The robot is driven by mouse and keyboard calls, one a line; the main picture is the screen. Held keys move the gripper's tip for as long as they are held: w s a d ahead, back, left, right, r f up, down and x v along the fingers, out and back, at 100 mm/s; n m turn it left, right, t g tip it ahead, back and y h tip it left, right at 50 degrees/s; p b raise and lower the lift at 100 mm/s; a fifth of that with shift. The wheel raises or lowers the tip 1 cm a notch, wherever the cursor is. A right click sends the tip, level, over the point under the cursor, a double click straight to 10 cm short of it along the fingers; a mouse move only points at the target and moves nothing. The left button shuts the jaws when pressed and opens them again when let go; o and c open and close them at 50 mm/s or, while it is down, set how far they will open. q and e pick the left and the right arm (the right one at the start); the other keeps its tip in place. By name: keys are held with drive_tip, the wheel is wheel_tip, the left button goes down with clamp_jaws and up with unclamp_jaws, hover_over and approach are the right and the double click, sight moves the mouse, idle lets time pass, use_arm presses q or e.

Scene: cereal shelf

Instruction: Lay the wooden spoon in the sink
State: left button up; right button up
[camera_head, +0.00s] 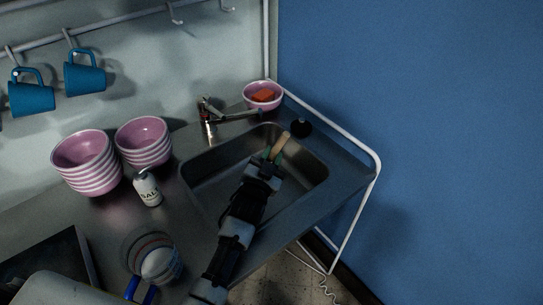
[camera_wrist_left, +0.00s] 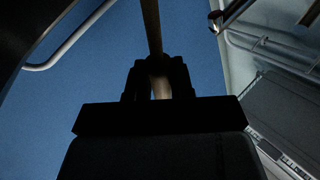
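The wooden spoon (camera_head: 282,144) is a tan stick above the far part of the sink in the head view. My left gripper (camera_head: 271,156) is shut on it, and the visible end points up and to the right. In the left wrist view the spoon (camera_wrist_left: 152,28) runs between the dark fingers of my left gripper (camera_wrist_left: 158,78). Its other end is hidden. The steel sink (camera_head: 205,192) is set in the counter, and my left arm crosses over it. I cannot tell whether the spoon touches the sink. My right gripper is not in view.
A faucet (camera_head: 207,117) stands behind the sink. Stacked bowls (camera_head: 87,165), a salt shaker (camera_head: 147,188) and a clear glass container (camera_head: 152,257) stand left.

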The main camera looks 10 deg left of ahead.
use_arm(q)
drive_tip(key=o, duration=0.4)
drive_tip(key=shift+f, duration=0.2)
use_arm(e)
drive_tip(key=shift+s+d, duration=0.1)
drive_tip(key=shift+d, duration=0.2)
use_arm(q)
drive_tip(key=shift+r, duration=0.3)
drive_tip(key=shift+r+p, duration=0.55)
drive_tip(key=shift+p, duration=0.15)
drive_tip(key=s, duration=0.2)
drive_tip(key=s+f+p, duration=0.1)
drive_tip(key=s, duration=0.2)
drive_tip(key=s+a+p, duration=0.1)
drive_tip(key=s, duration=0.1)
drive_tip(key=shift+s+f, duration=0.2)
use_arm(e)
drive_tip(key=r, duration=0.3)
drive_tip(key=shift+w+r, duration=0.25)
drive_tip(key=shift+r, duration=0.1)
